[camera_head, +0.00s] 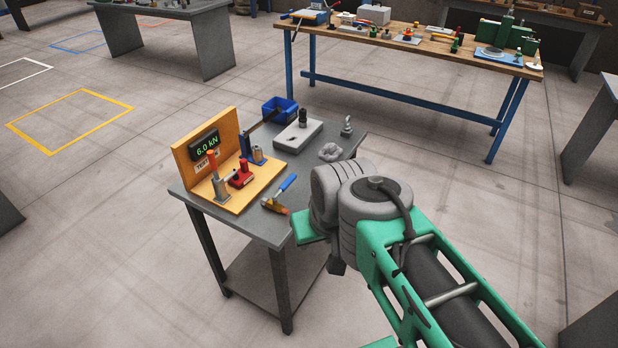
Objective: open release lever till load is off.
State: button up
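The test stand (183,157) is a wooden base and upright back board on the near grey table. Its display (206,144) reads 6.0 kN. My arm's grey joints and green links cover the table's right front. My gripper's fingers do not show.
On the same table (183,191) are a blue-handled tool (287,183), a brown-ended piece (273,205), a blue bin (280,108), a light plate with a dark fitting (298,135) and a grey cloth (330,152). A long workbench (395,44) stands behind. Open floor lies left.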

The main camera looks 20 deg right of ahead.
aim_at(284, 187)
jog(key=i, duration=0.4)
jog(key=z, duration=0.3)
jog(key=k, duration=0.3)
jog(key=u, duration=0.75)
jog(key=i, duration=0.95)
jog(key=z, duration=0.55)
